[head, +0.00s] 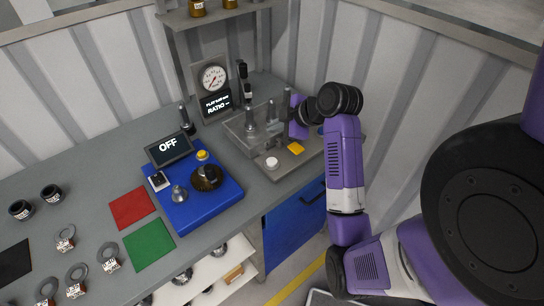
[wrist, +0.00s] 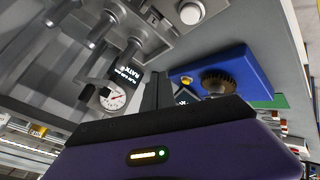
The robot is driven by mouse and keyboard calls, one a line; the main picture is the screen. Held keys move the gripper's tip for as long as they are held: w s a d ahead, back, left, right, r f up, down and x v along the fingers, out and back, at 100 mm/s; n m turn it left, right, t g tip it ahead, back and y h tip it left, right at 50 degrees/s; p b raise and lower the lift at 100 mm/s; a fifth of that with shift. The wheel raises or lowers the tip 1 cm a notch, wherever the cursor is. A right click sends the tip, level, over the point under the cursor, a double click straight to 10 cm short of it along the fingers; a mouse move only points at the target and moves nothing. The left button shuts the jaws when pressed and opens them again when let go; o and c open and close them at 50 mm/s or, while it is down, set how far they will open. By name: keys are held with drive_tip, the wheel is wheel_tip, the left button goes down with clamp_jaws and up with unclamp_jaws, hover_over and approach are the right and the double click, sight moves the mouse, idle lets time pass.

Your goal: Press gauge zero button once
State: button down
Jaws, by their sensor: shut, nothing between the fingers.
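The dial gauge (head: 212,78) stands upright at the back of the bench, with a dark text display (head: 216,103) under its dial. In the wrist view the gauge (wrist: 112,98) shows at lower left, beside the fingers. A white round button (head: 271,162) is on the front of the grey fixture; it also shows at the top of the wrist view (wrist: 192,13). I cannot tell which button is the gauge zero. My gripper (wrist: 157,90) is shut and empty. In the head view its purple body (head: 298,118) is over the fixture's right side; its fingertips are hard to make out.
A blue unit (head: 205,205) with an OFF display (head: 168,146), yellow button (head: 202,155) and dark knob (head: 207,177) stands left of the grey fixture (head: 235,128). A yellow pad (head: 296,149) is near my gripper. Red (head: 132,207) and green (head: 149,244) mats lie left.

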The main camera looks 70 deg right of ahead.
drive_tip(key=shift+r, duration=2.55)
